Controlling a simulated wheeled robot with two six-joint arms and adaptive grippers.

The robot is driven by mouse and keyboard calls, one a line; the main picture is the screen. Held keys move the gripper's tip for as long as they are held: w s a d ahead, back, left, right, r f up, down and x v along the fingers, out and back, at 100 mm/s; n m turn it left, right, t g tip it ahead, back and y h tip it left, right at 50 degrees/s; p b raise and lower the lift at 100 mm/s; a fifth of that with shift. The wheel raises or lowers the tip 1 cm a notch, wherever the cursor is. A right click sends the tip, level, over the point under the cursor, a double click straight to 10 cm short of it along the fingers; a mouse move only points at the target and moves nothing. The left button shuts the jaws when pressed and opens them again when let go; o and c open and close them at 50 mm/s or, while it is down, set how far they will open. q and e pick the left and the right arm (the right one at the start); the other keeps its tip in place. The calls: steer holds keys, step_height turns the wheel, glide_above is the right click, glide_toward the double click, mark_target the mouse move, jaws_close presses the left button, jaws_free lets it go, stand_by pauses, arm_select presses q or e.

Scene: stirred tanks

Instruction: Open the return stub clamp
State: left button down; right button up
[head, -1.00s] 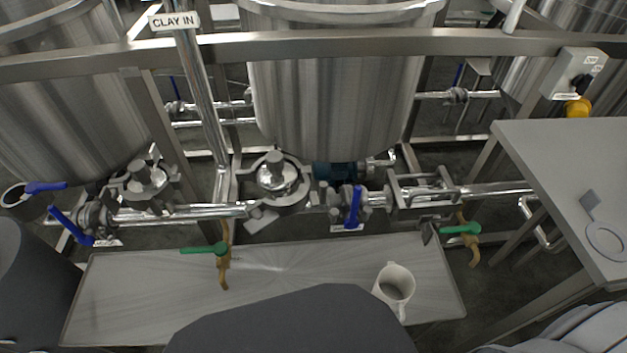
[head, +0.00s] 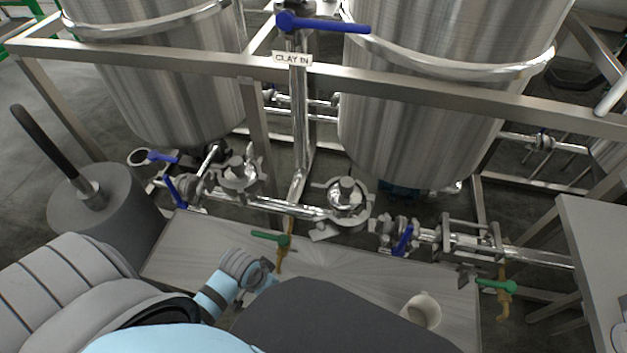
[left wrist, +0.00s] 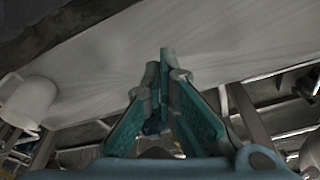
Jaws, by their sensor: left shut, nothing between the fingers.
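A steel pipe line (head: 275,204) with several clamped joints and valves runs low behind the tray. I cannot tell which joint is the return stub clamp. A pipe end with an open ring (head: 140,157) and a blue lever (head: 163,156) is at the left. My left gripper (head: 268,277) is over the tray, in front of the green-handled brass tap (head: 283,257) and apart from the pipe joints. In the left wrist view its teal fingers (left wrist: 166,62) are shut and empty. My right gripper is not in view.
The long steel tray (head: 195,245) lies in front of the pipes, with a white mug (head: 422,310) at its right. A grey cylinder with a black handle (head: 95,210) stands at the left. A frame rail (head: 395,85) crosses above. A table (head: 600,250) is at the right.

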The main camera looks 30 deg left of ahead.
arm_select(q)
steer(key=w+a+r+m+g+h+p, duration=0.1)
steer(key=w+r+m+h, duration=0.15)
steer(key=w+r, duration=0.45)
steer(key=w+r+m+g+h+p, duration=0.1)
steer(key=w+r+m+h, duration=0.15)
steer(key=r, duration=0.85)
steer(key=w+a+r+m+g+h+p, duration=0.1)
steer(key=w+r+m+h, duration=0.15)
steer(key=w+r, duration=0.55)
steer(key=s+d+r+b+x, duration=0.1)
steer(key=x, duration=0.7)
steer(key=shift+s+d+f+b, duration=0.2)
steer(key=shift+s+f+b, duration=0.15)
steer(key=shift+s, duration=0.05)
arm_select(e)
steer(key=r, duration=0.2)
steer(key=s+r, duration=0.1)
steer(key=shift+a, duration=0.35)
